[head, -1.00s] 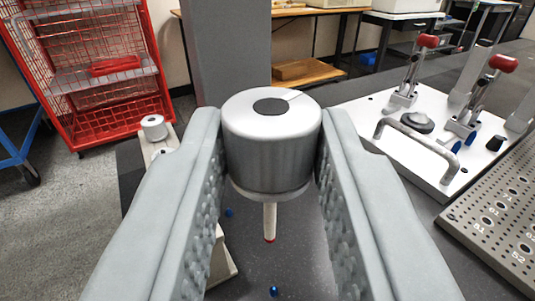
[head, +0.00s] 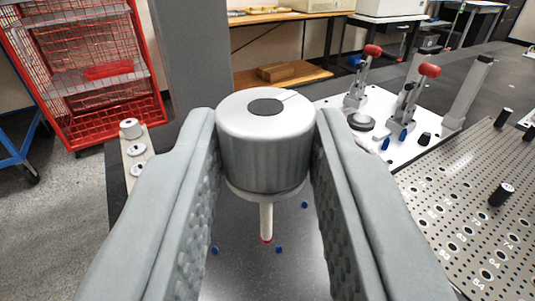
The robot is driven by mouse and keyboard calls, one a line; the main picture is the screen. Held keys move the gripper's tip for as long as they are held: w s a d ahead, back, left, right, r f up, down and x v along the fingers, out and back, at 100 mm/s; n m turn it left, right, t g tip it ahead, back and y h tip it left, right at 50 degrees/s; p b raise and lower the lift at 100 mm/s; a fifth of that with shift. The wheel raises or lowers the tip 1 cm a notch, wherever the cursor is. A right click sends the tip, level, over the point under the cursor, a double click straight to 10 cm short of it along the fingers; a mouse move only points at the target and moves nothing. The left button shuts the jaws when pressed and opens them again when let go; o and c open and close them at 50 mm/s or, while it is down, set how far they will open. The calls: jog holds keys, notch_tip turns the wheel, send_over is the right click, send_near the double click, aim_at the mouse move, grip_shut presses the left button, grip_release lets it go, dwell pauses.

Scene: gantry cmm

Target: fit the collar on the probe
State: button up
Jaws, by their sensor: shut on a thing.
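My gripper (head: 266,165) is shut on a silver cylinder (head: 265,150), held upright between its ridged fingers. The cylinder has a dark round patch and a thin line on its top. A thin white stem with a red tip (head: 266,222) points down from below it, as on a probe. I cannot tell which part is the collar.
A grey column (head: 190,50) rises behind the gripper. A red wire cart (head: 80,75) is at the left. Small blue pieces (head: 279,249) lie below.

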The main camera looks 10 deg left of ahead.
jog(key=shift+r, duration=0.2)
jog(key=shift+r, duration=1.9)
jog(key=shift+r, duration=0.25)
dwell(0.5)
jog(key=o, duration=1.1)
jog(key=shift+c, duration=0.2)
jog(key=shift+s, duration=0.1)
jog(key=v, duration=1.7)
jog(key=shift+s, duration=0.1)
